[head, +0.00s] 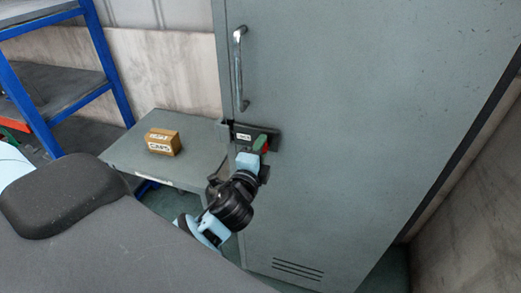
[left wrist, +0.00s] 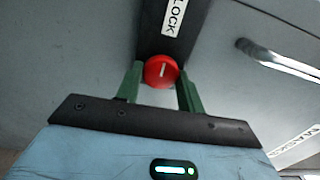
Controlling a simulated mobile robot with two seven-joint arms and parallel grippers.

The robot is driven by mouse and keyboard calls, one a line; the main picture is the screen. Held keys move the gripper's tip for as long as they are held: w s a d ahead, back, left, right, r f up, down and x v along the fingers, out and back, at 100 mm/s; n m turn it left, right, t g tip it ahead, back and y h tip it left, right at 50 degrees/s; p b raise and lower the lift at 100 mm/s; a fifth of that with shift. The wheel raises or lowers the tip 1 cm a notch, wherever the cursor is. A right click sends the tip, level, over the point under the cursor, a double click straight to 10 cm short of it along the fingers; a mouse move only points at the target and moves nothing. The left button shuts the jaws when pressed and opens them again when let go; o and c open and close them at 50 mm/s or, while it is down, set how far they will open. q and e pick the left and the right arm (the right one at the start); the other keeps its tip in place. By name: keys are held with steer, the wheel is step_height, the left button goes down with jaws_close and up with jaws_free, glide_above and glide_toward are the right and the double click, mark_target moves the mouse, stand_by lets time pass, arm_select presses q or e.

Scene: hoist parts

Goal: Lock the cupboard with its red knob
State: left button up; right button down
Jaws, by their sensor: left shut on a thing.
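The grey cupboard (head: 330,120) stands upright, and its door looks closed. A dark lock plate (head: 268,131) with a white label is on its left edge, below the handle. In the left wrist view the label reads "LOCK". The round red knob (left wrist: 161,71) has a white line running roughly up and down in that picture. My left gripper (head: 262,145) is at the plate, its green fingers on either side of the knob and shut on it. In the head view the fingers mostly hide the knob. My right gripper is not in view.
A metal handle (head: 238,70) runs up the cupboard door above the plate. A low grey table (head: 195,165) with a cardboard box (head: 162,142) stands to the left. Blue shelving (head: 108,65) is at far left. A wall is at right.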

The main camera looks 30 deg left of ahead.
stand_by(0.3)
arm_select(q)
steer(key=o, duration=1)
steer(key=shift+c, duration=0.2)
steer(key=b+v, duration=0.1)
steer(key=v, duration=0.6)
steer(key=shift+s, duration=0.4)
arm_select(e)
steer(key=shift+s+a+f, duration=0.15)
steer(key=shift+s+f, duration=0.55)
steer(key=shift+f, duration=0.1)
